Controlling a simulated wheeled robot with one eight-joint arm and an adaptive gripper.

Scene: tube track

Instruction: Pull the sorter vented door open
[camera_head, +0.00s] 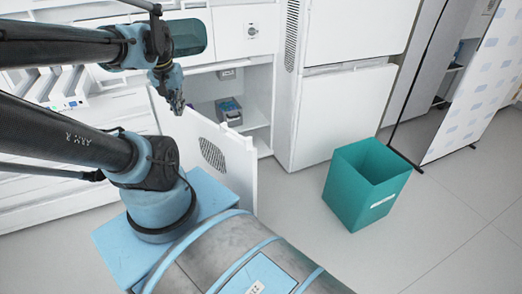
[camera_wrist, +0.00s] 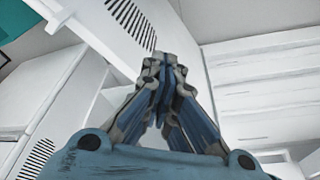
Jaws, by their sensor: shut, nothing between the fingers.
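The sorter's white vented door (camera_head: 234,165), with a dark slotted patch, stands swung out from the white cabinet, with the opening behind it exposed. Its slotted face also shows at the top of the wrist view (camera_wrist: 95,28). My gripper (camera_head: 178,107) is shut and empty, by the door's top edge toward its left end. In the wrist view its closed fingertips (camera_wrist: 165,65) lie close to the door panel; whether they touch it I cannot tell. My arm hides part of the door's lower left.
A blue-grey box (camera_head: 229,111) sits inside the open compartment. A teal bin (camera_head: 366,186) stands on the floor to the right. A tall white unit (camera_head: 340,110) stands right of the cabinet. Floor between door and bin is clear.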

